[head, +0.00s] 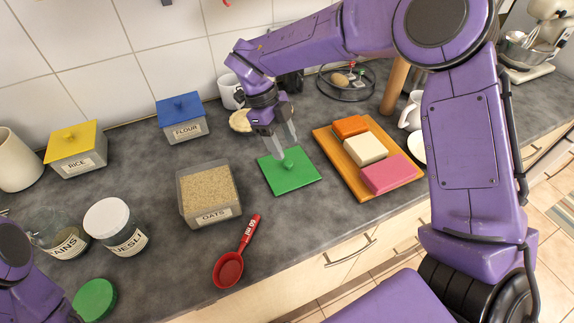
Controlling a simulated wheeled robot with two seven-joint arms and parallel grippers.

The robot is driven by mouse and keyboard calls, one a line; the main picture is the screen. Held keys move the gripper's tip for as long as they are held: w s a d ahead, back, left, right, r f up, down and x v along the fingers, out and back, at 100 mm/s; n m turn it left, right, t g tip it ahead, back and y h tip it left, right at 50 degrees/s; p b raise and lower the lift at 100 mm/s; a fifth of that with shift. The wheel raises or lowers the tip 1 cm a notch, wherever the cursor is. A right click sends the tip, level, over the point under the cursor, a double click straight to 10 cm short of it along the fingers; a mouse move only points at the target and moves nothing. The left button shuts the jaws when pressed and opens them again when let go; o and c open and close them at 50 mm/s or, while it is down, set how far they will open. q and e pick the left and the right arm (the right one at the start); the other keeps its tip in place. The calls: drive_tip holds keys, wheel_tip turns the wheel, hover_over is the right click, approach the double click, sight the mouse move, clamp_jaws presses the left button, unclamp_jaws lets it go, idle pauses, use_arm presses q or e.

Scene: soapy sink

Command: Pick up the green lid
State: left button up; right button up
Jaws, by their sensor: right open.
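A square green lid (291,182) with a small knob lies flat on the grey counter, right of the open oats container (210,194). My right gripper (288,149) is open and points down over the lid, with its fingertips close to the knob. I cannot tell whether the fingertips touch the lid. A round green lid (95,300) lies at the lower left, partly hidden by my left arm. My left arm shows at the lower left corner, but its gripper is out of view.
A red scoop (229,269) lies in front of the oats. A wooden board (345,172) with orange, cream and pink blocks is just right of the square lid. Muesli (117,227) and grains (62,237) jars stand left. Flour (183,117) and rice (75,148) containers stand behind.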

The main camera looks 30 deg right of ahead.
sight(289, 163)
drive_tip(key=f, duration=0.2)
drive_tip(key=f+p, duration=0.1)
drive_tip(key=f, duration=0.2)
drive_tip(key=shift+d+f+p, duration=0.25)
drive_tip(key=shift+f+p, duration=0.15)
drive_tip(key=shift+s+f, duration=0.1)
drive_tip(key=shift+f, duration=0.1)
drive_tip(key=shift+s+d+r, duration=0.1)
drive_tip(key=shift+s+r, duration=0.05)
drive_tip(key=shift+s, duration=0.15)
drive_tip(key=shift+w, duration=0.1)
clamp_jaws()
